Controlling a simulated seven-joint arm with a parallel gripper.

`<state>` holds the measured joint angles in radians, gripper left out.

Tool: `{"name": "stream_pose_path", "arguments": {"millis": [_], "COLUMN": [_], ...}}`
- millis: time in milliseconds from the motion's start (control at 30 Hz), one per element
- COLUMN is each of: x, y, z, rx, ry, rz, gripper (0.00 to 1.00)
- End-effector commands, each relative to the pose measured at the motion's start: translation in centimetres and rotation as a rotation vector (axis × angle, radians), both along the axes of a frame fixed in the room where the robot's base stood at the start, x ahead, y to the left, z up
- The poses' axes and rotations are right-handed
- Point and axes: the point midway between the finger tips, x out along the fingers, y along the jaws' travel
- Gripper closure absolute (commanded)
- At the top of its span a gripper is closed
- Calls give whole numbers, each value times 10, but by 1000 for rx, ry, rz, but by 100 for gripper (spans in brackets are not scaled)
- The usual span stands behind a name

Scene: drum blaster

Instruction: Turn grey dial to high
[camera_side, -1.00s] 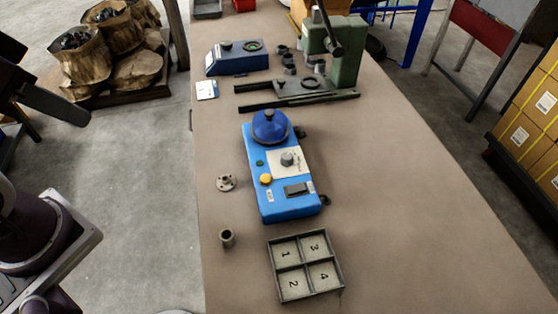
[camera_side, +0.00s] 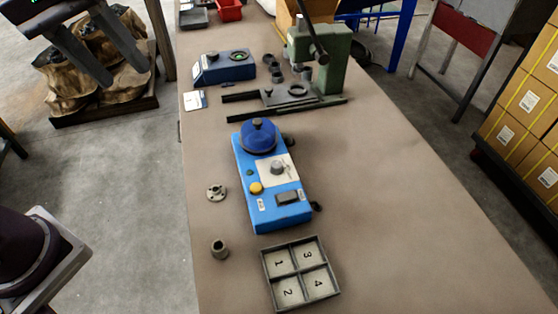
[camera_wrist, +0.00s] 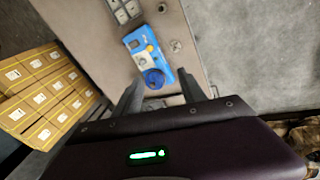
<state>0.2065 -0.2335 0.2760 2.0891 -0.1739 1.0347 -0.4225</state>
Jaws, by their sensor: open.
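The blue drum blaster unit (camera_side: 277,217) rests on the brown table, with a domed blue lid (camera_side: 258,137) at its far end. Its grey dial (camera_side: 277,168) sits on a white panel; the dial's markings are too small to read. A yellow button (camera_side: 256,188) and a dark switch (camera_side: 287,197) are nearer the front. My gripper (camera_side: 128,76) is at upper left in the side view, open and empty, well away from the unit. In the wrist view, the unit (camera_wrist: 137,39) lies beyond the open fingers of my gripper (camera_wrist: 160,77), with the lid between the fingertips.
A numbered tray (camera_side: 292,245) stands in front of the unit. A flanged part (camera_side: 216,193) and a small cylinder (camera_side: 220,249) lie to its left. Behind are a green press (camera_side: 332,75) and another blue box (camera_side: 225,68). The table's right side is clear.

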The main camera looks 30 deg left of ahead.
Motion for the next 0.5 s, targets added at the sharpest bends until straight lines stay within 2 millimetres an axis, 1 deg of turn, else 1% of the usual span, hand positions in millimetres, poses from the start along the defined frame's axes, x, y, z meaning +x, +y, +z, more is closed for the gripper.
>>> {"name": "stream_pose_path", "arguments": {"millis": [33,67,100,167,200,267,300,367,400,467,500], "x": [34,54,80,118,141,172,189,209,218,224,225], "y": [-4,-6,-11,-20,-27,-42,-54,-76,-92,-115,-129], "z": [-7,-12,-22,-42,-59,-87,-109,-143,-166,-199,-220], "rx": [-35,-51,-60,-49,-25,26,70,143,193,260,300], "ry": [85,130,188,257,292,320,325,312,292,253,226], "rz": [114,195,301,459,559,697,777,878,930,985,1009], "gripper": [52,52,52,52,52,52,52,52,52,52,52]}}
